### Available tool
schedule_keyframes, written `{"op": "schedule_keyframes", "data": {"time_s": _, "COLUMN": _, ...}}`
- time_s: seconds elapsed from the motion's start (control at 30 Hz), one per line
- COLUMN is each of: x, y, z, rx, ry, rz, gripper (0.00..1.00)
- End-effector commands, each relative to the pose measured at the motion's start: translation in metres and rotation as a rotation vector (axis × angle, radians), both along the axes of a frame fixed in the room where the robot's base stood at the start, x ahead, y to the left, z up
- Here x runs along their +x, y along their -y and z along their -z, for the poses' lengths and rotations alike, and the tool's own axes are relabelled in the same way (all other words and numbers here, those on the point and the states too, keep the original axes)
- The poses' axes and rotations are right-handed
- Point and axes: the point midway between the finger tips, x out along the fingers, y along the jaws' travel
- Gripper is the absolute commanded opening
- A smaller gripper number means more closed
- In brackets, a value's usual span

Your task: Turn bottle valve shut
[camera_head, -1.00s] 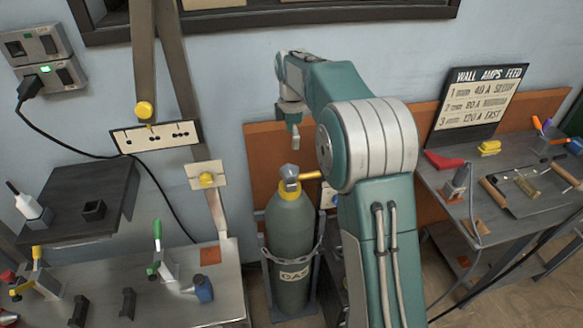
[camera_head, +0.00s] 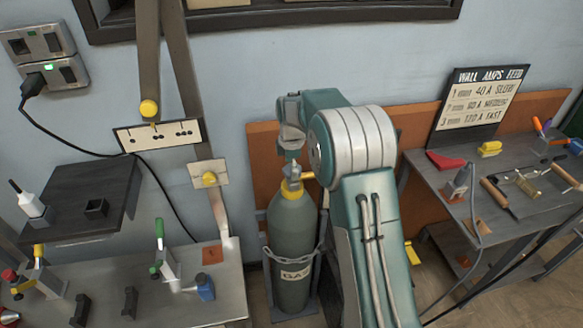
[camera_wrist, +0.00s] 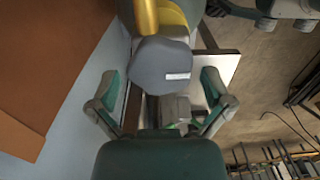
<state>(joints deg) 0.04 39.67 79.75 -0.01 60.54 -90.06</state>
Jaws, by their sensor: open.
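The grey-green gas bottle (camera_head: 293,232) stands upright against the wall, held by a chain in a rack. A yellow collar (camera_head: 292,190) rings its top, and the grey valve knob (camera_head: 291,171) sits above. In the wrist view the knob (camera_wrist: 161,65) is a grey block with a white mark, in front of the yellow brass fitting (camera_wrist: 146,17). My gripper (camera_head: 292,164) is directly above the bottle top in the head view, its fingers partly hidden. In the wrist view my gripper (camera_wrist: 162,90) has its two green-tipped fingers wide apart, one on each side of the knob, with gaps visible.
An orange-brown panel (camera_head: 262,150) is on the wall behind the bottle. A grey bench with clamps (camera_head: 225,285) stands at left, with a dark shelf (camera_head: 75,185) above. A tool table (camera_head: 435,180) stands at right.

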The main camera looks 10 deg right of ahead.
Motion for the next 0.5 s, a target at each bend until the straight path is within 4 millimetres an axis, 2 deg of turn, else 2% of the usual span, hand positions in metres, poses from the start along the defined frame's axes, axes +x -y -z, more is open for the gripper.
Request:
{"op": "schedule_keyframes", "data": {"time_s": 0.13, "x": 0.0, "y": 0.0002, "z": -0.0001, "rx": 0.0, "ry": 0.0, "rz": 0.0, "gripper": 1.0}}
{"op": "schedule_keyframes", "data": {"time_s": 0.17, "x": 0.0, "y": 0.0004, "z": -0.0002, "rx": 0.0, "ry": 0.0, "rz": 0.0, "gripper": 0.91}}
{"op": "schedule_keyframes", "data": {"time_s": 0.2, "x": 0.0, "y": 0.0006, "z": -0.0002, "rx": 0.001, "ry": 0.0, "rz": 0.0, "gripper": 0.73}}
{"op": "schedule_keyframes", "data": {"time_s": 0.3, "x": 0.0001, "y": 0.0008, "z": -0.0003, "rx": 0.001, "ry": 0.0, "rz": 0.0, "gripper": 0.34}}
{"op": "schedule_keyframes", "data": {"time_s": 0.5, "x": 0.0007, "y": 0.0006, "z": -0.0001, "rx": -0.001, "ry": 0.001, "rz": 0.003, "gripper": 0.34}}
